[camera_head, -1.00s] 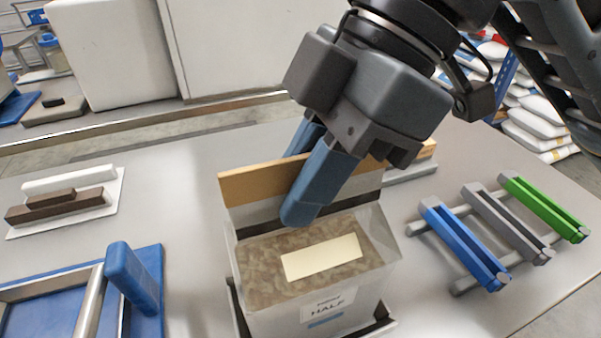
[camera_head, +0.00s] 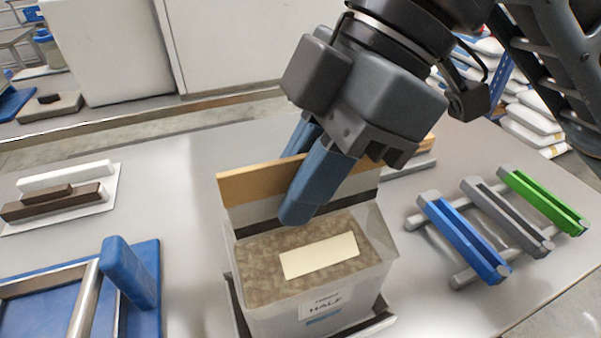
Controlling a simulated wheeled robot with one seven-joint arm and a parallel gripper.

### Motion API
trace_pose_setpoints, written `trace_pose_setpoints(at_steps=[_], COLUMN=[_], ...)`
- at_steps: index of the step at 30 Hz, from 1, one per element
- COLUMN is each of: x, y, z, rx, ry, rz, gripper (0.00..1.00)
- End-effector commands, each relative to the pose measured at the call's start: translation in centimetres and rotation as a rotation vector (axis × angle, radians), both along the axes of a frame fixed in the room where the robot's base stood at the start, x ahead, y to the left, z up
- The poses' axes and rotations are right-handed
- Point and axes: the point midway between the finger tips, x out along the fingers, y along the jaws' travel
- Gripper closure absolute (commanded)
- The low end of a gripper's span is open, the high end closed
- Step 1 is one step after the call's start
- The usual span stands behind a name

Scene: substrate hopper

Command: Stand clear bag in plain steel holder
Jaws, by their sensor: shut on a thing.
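The clear bag (camera_head: 364,283) is upright in the middle foreground, filled with brown substrate. It has a cream patch on top, a tan strip along its back upper edge and a front label reading HALF. My gripper (camera_head: 300,195) is shut on the bag's tan back edge, one blue finger in front and the other mostly hidden behind. A plain grey steel holder (camera_head: 378,325) with a dark inside shows around the bag's base. The bag's bottom is hidden, so I cannot tell whether it rests on the holder's floor.
A blue tray with steel rails and an upright blue post (camera_head: 129,272) stands at left front. A white plate with brown and white bars (camera_head: 62,193) lies behind it. A rack with blue, grey and green clips (camera_head: 505,215) stands at right. Grey table is clear between them.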

Motion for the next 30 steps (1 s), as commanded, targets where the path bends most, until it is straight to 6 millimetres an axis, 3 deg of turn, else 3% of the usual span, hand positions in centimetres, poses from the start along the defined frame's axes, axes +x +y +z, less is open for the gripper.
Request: trace_pose_setpoints(at_steps=[4,5,14,23,30], x=[0.0,0.0,0.0,0.0,0.6], y=[0.0,0.0,0.0,-0.1,-1.7], z=[0.1,0.1,0.0,0.2,3.2], rx=[0.003,0.003,0.001,-0.001,0.000], ry=[-0.002,-0.002,0.000,0.001,-0.002], rz=[0.000,0.000,0.000,0.000,-0.001], gripper=[1.00,0.84,0.55,0.55,0.55])
